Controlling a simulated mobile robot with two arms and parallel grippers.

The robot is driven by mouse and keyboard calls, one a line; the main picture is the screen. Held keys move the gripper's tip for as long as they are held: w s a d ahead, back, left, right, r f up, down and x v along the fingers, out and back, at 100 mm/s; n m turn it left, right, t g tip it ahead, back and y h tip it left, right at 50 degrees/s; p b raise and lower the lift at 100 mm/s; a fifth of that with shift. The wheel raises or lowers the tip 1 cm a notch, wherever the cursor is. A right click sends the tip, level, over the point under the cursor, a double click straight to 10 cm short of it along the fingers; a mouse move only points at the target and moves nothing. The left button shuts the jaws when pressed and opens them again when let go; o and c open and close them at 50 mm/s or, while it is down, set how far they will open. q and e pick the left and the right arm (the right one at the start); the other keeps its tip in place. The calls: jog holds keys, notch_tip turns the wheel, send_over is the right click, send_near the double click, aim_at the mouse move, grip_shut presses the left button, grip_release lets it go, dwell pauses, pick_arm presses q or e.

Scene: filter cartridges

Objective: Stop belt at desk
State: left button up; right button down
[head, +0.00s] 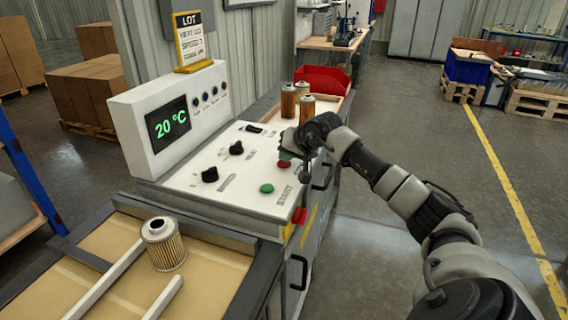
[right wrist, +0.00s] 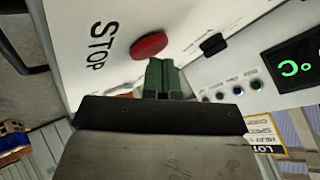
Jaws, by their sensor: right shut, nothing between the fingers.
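The white desk panel (head: 185,190) carries a green button (head: 267,188) with START beside it. A red button (head: 284,165) is partly hidden by my right gripper (head: 290,152). In the right wrist view the red button (right wrist: 149,46) has STOP printed beside it. The shut, empty fingers of my right gripper (right wrist: 163,78) show just beside and below the button there; I cannot tell whether they touch it. The belt (head: 205,275) at lower left bears a pleated filter cartridge (head: 166,252), upright near two white guide rails. My left gripper is not in view.
Black knobs (head: 209,174) and a display reading 20 °C (head: 168,125) are on the desk. A LOT sign (head: 192,40) stands on top.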

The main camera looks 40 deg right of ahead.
jog(key=shift+f, duration=0.15)
dwell(0.3)
jog(key=shift+r+p, duration=0.4)
jog(key=shift+r, duration=0.45)
jog(key=shift+r+p, duration=1.6)
jog(key=shift+r, duration=0.95)
jog(key=shift+f, duration=0.15)
